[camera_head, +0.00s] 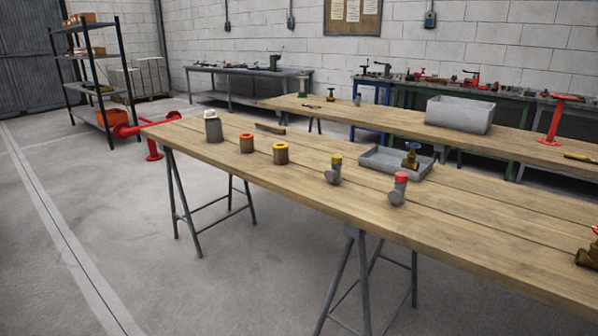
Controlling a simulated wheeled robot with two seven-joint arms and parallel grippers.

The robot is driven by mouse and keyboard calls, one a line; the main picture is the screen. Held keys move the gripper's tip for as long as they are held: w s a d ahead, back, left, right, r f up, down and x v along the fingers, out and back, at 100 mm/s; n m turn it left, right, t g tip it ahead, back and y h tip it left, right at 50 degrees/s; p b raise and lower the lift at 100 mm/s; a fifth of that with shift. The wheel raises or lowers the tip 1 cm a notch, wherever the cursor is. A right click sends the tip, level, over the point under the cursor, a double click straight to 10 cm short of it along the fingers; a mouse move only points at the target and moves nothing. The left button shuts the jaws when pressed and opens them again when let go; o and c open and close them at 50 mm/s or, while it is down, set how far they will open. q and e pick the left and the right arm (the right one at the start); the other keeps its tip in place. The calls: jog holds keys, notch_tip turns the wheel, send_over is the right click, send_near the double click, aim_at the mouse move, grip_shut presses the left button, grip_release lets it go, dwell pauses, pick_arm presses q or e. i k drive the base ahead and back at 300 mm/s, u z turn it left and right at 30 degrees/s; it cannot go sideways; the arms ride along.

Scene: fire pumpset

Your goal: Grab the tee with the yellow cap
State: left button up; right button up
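A grey tee with a yellow cap (334,170) stands on the near wooden table (300,196), around the middle of the picture. A similar grey tee with a red cap (398,189) stands to its right and nearer the table's front edge. A short brown cylinder with a yellow top (281,154) stands to the left of the yellow-capped tee, clearly apart from it.
A shallow grey tray (378,166) with a brass valve (411,157) lies behind the tees. A red-topped cylinder (247,144) and a grey canister (213,127) stand at left. A grey bin (459,114) stands on the table behind. The floor in front is clear.

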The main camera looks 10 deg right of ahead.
aim_at(334, 174)
jog(key=u, duration=0.5)
jog(key=i, duration=1.6)
jog(key=z, duration=0.95)
